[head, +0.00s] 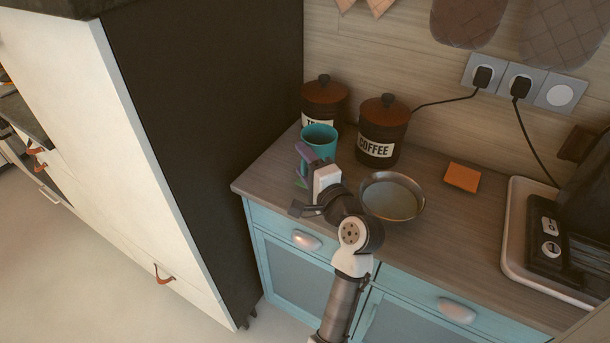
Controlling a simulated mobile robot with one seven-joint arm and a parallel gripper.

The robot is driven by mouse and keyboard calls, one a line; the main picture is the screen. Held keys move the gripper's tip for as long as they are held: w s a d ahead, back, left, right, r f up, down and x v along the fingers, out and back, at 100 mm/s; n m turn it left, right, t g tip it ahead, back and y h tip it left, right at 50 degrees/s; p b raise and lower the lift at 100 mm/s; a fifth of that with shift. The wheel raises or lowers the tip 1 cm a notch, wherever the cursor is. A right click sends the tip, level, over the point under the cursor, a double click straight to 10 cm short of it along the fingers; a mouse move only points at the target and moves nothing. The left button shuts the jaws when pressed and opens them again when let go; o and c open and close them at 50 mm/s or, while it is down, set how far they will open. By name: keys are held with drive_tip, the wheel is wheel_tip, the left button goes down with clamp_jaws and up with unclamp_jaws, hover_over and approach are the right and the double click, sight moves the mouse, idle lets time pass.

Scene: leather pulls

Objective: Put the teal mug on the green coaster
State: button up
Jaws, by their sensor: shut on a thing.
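The teal mug (319,141) is upright at the back left of the wooden counter, in front of the dark canisters. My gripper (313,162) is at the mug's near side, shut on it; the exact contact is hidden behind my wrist. A purple part shows at the mug's left side. A small green patch (300,182) shows low beside my gripper; I cannot tell whether it is the green coaster. Whether the mug's base touches anything is hidden.
A tea canister (323,97) and a coffee canister (383,128) stand close behind the mug. A metal bowl (391,197) is right of my wrist. An orange square (462,177) lies farther right, near a machine on a tray (516,235). A tall dark cabinet side (210,130) borders the left.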

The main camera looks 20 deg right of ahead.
sight(306, 175)
drive_tip(key=shift+f, duration=1.9)
drive_tip(key=shift+f, duration=0.15)
drive_tip(key=o, duration=1.3)
drive_tip(key=shift+c, duration=0.2)
drive_tip(key=shift+s, duration=0.15)
drive_tip(key=s+d+b, duration=0.1)
drive_tip(key=s+b, duration=0.2)
drive_tip(key=s, duration=0.8)
drive_tip(key=shift+s+d+b, duration=0.15)
drive_tip(key=shift+s+b, duration=0.2)
